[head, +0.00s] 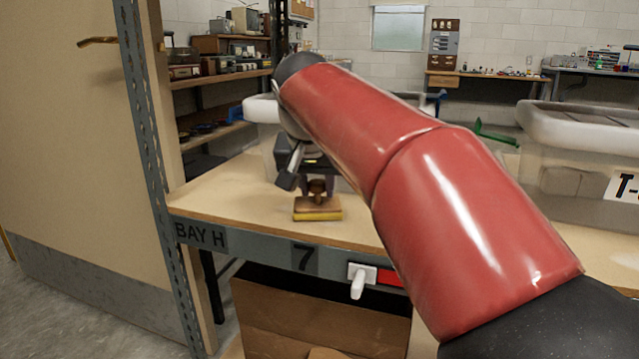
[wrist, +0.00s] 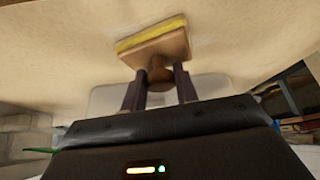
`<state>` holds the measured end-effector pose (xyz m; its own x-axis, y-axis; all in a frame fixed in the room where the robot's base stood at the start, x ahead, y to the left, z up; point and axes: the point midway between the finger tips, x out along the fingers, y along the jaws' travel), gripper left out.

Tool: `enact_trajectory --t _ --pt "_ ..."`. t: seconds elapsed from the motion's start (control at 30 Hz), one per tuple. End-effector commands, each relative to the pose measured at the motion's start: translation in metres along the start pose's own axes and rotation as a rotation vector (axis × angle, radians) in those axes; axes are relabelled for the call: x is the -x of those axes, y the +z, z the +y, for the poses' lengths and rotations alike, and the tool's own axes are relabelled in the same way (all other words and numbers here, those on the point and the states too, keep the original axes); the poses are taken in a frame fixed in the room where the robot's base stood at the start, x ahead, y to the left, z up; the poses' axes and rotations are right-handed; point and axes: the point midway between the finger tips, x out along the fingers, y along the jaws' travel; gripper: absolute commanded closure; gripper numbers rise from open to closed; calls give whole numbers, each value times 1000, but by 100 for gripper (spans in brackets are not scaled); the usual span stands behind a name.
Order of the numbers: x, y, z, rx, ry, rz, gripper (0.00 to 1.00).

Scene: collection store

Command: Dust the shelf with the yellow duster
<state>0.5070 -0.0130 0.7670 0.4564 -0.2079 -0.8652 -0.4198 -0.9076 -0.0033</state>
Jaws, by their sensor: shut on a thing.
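The yellow duster (head: 318,209) has a wooden back with a knob and a yellow pad underneath. In the head view it is at the front left part of the wooden shelf (head: 225,190), pad down, at or very near the surface; I cannot tell whether it touches. My gripper (head: 318,186) is above it, shut on the knob. In the wrist view the duster (wrist: 155,40) shows beyond the two fingers of my gripper (wrist: 160,80), with the knob between them. My red arm hides much of the shelf's middle.
A pale lidded tub (head: 575,150) with a partly hidden label stands on the shelf at the right. Another pale tub (head: 262,108) is partly hidden behind my gripper. A metal upright (head: 150,130) stands at the shelf's left end. A cardboard box (head: 320,315) sits below.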

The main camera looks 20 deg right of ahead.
Motion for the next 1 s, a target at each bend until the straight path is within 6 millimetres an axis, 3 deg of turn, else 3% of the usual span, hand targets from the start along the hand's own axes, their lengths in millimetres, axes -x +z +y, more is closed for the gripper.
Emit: enact_trajectory --t 0.43,1.0 --pt "14 32 -8 5 2 -13 99" --pt "20 32 15 2 3 -8 99"
